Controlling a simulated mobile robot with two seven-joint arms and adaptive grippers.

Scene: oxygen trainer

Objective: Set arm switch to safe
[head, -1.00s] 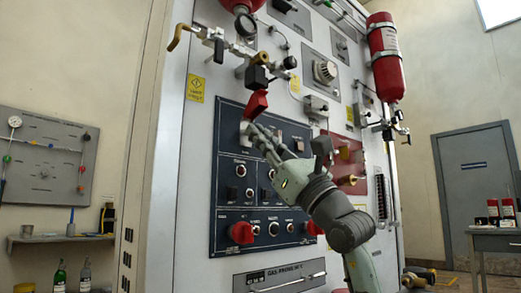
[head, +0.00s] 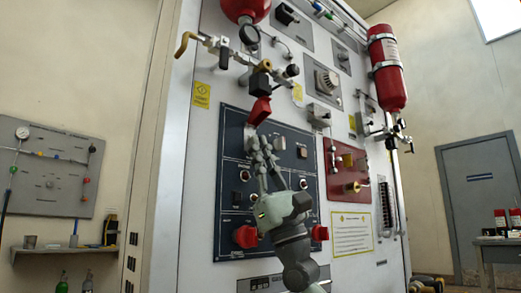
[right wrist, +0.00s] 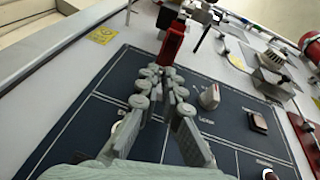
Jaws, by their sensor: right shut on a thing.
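A raised red switch cover (head: 260,110) stands out at the top left of the dark blue control panel (head: 229,178). My right gripper (head: 257,141) reaches up to the spot just under it, its fingertips close together. In the right wrist view the fingertips (right wrist: 160,73) meet at the foot of the red cover (right wrist: 173,42). They are shut on the arm switch, which they almost wholly hide, so its setting cannot be read. My left gripper is in neither view.
Large red knobs (head: 245,237) sit low on the panel. A grey knob (right wrist: 210,96) is right of my fingers. A red cylinder (head: 386,70) hangs at the right.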

